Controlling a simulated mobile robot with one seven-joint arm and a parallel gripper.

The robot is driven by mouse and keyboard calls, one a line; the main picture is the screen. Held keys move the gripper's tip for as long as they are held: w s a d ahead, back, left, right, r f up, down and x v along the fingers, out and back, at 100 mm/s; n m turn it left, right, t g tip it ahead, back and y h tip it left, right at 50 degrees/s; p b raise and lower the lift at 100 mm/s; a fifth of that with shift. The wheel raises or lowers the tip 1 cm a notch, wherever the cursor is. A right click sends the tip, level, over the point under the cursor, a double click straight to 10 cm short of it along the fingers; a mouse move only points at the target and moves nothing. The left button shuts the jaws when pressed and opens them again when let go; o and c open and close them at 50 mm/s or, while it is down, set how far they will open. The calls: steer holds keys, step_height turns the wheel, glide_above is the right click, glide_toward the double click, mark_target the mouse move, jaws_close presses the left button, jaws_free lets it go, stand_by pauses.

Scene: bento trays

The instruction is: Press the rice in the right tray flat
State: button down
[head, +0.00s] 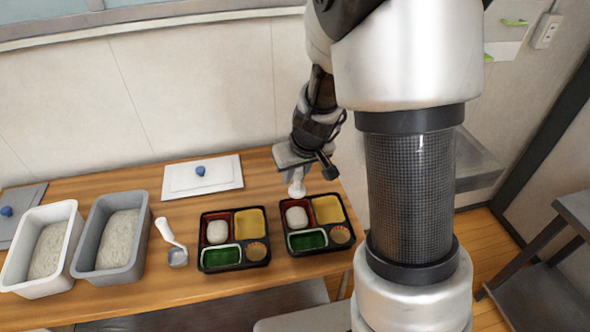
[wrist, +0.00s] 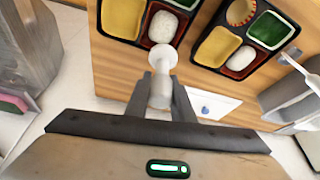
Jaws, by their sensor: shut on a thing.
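The right tray (head: 319,252) is black, with a white rice mound (head: 297,216) in its red compartment at the back left. That rice also shows in the wrist view (wrist: 163,26), looking rounded. My gripper (head: 296,173) is shut on the handle of a white presser (head: 297,189), with the round disc facing away from my gripper. The presser is at the tray's far edge in the head view, behind the rice and apart from it in the picture. In the wrist view the presser's disc (wrist: 155,57) is just short of the rice. Its exact height is unclear.
The left tray (head: 235,268) has similar food. A white scoop (head: 166,231), a grey rice tub (head: 84,262) and a white one (head: 14,284) stand further left.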

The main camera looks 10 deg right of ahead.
step_height(320, 180, down, 6)
steer(key=b, duration=0.4)
steer(key=shift+w+b, duration=0.35)
steer(key=shift+b, duration=0.05)
steer(key=shift+f, duration=0.1)
steer(key=shift+s+f+b, duration=0.1)
steer(key=shift+f+b, duration=2.7)
steer(key=shift+b, duration=0.35)
stand_by(2.1)
steer(key=shift+f+b, duration=0.2)
steer(key=shift+b, duration=0.35)
stand_by(1.0)
